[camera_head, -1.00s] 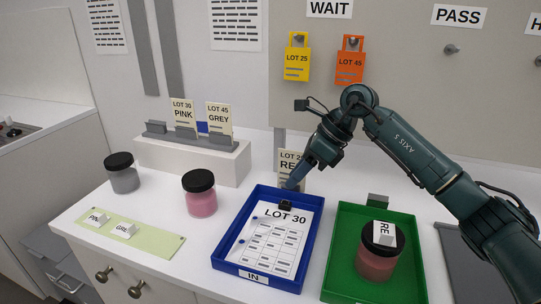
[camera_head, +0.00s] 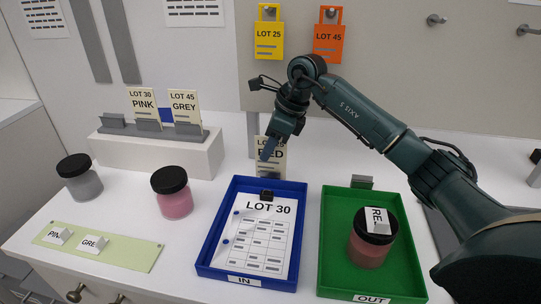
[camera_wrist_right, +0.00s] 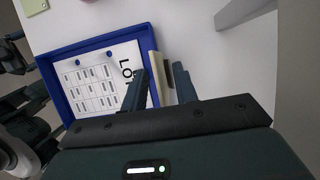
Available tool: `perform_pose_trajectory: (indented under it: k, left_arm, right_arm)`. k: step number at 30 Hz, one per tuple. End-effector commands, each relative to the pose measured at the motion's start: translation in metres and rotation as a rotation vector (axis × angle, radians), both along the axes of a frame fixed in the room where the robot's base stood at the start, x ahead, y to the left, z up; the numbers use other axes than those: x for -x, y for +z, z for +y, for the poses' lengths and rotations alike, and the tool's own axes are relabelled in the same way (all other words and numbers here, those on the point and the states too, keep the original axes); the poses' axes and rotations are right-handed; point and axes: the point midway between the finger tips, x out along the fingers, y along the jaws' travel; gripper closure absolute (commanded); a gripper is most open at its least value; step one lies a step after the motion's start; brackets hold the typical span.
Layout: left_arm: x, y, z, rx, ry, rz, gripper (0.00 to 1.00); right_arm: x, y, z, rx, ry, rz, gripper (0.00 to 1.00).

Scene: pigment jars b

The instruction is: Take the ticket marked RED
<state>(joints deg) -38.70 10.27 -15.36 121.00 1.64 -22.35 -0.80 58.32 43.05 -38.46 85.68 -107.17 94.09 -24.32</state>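The cream ticket marked RED (camera_head: 273,168) stands upright just behind the blue tray in the head view, partly covered by my right gripper. My right gripper (camera_head: 266,157) points down at it from above. In the right wrist view, the ticket shows edge-on as a thin pale plate (camera_wrist_right: 154,72) between the two fingers of my right gripper (camera_wrist_right: 160,88). A gap shows between the fingers, which look open around the ticket; whether either touches it I cannot tell. The ticket's lower edge is hidden. My left gripper is out of view.
The blue IN tray (camera_head: 203,250) holds a LOT 30 sheet. The green OUT tray (camera_head: 334,285) holds a reddish jar (camera_head: 366,252). PINK (camera_head: 144,104) and GREY (camera_head: 185,107) tickets stand on a white block. Grey (camera_head: 82,186) and pink (camera_head: 174,204) jars stand left.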

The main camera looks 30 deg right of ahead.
Motion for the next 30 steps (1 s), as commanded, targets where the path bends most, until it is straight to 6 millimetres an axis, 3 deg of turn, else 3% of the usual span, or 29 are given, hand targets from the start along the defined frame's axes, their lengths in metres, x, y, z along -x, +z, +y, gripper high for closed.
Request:
perform_pose_trajectory:
  k: [10, 21, 30]
  left_arm:
    - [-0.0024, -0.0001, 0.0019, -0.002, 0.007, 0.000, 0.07]
    - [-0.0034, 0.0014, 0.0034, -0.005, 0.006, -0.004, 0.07]
    - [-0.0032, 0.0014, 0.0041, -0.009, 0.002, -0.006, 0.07]
  right_arm:
    - [-0.0025, -0.0097, 0.0032, -0.001, 0.000, -0.001, 0.71]
    - [-0.0024, -0.0092, 0.0030, -0.001, 0.001, -0.001, 1.00]
    - [-0.0023, -0.0091, 0.0030, -0.001, 0.001, -0.001, 1.00]
